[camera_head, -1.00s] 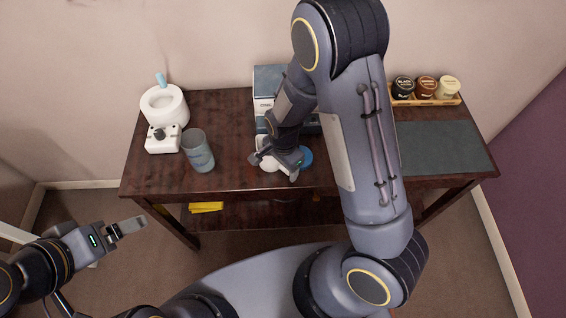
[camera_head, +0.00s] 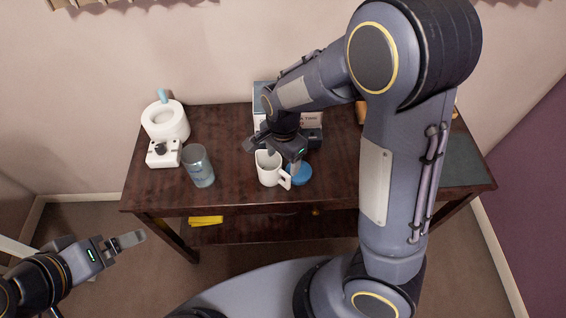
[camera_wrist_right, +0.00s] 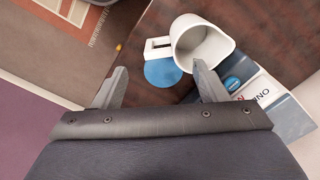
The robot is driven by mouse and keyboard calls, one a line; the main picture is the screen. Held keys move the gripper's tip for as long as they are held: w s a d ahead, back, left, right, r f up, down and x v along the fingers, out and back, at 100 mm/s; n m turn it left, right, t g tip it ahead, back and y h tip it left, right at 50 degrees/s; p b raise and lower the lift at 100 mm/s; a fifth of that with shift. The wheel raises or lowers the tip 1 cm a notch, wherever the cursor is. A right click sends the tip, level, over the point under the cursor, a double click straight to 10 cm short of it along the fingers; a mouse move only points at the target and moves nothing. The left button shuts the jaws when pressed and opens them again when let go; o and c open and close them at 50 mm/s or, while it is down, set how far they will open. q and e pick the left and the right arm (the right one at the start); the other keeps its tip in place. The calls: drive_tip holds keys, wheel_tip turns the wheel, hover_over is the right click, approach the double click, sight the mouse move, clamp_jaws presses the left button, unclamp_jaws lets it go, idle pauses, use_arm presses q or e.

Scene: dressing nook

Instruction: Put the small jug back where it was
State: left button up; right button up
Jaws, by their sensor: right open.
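The small white jug (camera_head: 268,170) stands upright on the dark wooden table, its handle towards the lower right. It also shows in the wrist view (camera_wrist_right: 205,42), beside a flat blue disc (camera_wrist_right: 163,73). The blue disc (camera_head: 301,174) lies just right of the jug on the table. My right gripper (camera_head: 272,150) is open and empty, just above and behind the jug in the head view. In the wrist view one fingertip overlaps the jug's edge; I cannot tell whether they touch. My left gripper (camera_head: 130,240) is off the table's front left, its opening unclear.
A blue-grey tumbler (camera_head: 198,167) stands left of the jug. A white ring-shaped pot (camera_head: 165,122) and a white block with a dark knob (camera_head: 163,153) are farther left. Boxes or books (camera_head: 262,98) stand behind the jug. My right arm hides much of the table's right side.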

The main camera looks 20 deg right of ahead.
drive_tip(key=shift+s+d+r, duration=0.1)
drive_tip(key=shift+s+r, duration=0.1)
drive_tip(key=shift+r, duration=0.4)
drive_tip(key=s+d+r+n+t+y, duration=0.1)
drive_tip(key=s+d+r+n+t, duration=0.1)
drive_tip(key=s+r+n, duration=0.3)
drive_tip(key=s+d+r+n+t+y, duration=0.2)
drive_tip(key=s+r+n, duration=0.4)
drive_tip(key=s, duration=0.5)
drive_tip(key=shift+s+d+r+n+t+y, duration=0.35)
drive_tip(key=shift+d+r+t, duration=0.2)
drive_tip(key=shift+t, duration=0.25)
drive_tip(key=shift+r, duration=0.4)
